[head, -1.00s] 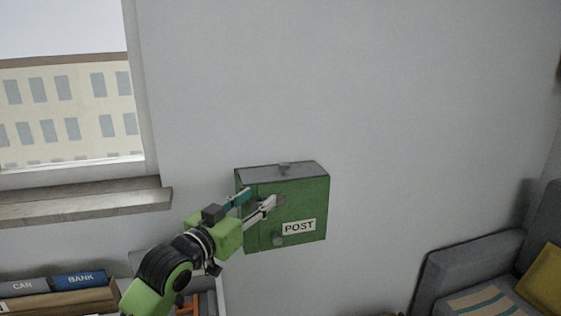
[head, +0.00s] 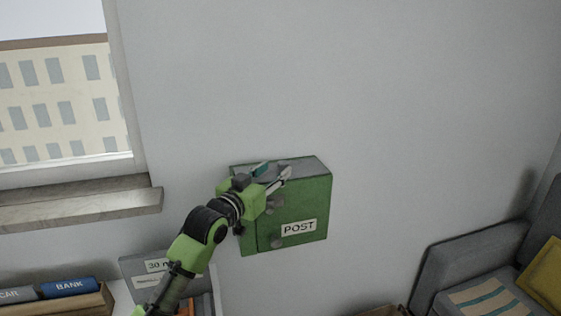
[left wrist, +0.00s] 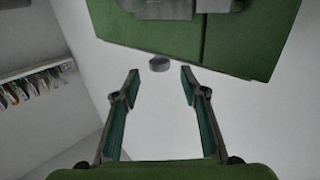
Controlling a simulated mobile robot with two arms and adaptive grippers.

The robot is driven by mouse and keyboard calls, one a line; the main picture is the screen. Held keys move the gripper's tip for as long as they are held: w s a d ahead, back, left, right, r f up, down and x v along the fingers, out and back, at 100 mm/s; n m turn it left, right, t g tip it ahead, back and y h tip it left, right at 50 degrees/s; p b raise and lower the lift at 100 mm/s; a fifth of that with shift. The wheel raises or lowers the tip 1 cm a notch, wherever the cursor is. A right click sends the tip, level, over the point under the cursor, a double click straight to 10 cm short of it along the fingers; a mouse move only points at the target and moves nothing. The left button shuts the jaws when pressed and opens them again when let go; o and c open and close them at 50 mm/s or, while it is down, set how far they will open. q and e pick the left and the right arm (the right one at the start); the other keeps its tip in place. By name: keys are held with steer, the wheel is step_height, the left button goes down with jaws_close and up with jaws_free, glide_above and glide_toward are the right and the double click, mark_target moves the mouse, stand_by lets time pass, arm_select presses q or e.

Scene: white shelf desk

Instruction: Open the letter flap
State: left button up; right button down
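A green post box (head: 305,205) with a "POST" label hangs on the wall. In the left wrist view the fingers (left wrist: 160,75) are apart with nothing between the pads. A dark grey knob (left wrist: 160,64) shows just beyond the fingertips, below the green box panel (left wrist: 240,40). The lid's knob is hidden in the head view. My right gripper is not in view.
A window sill (head: 80,203) juts from the wall at the left. The wall above and right of the box is clear.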

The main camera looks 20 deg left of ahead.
mark_target(280, 165)
arm_select(q)
steer(key=w, duration=0.2)
steer(key=shift+w+d+r, duration=0.15)
steer(key=shift+w+d, duration=0.1)
steer(key=shift+w, duration=0.05)
steer(key=shift+w+d+p, duration=0.15)
steer(key=shift+w+p, duration=0.15)
steer(key=shift+w, duration=0.4)
jaws_close()
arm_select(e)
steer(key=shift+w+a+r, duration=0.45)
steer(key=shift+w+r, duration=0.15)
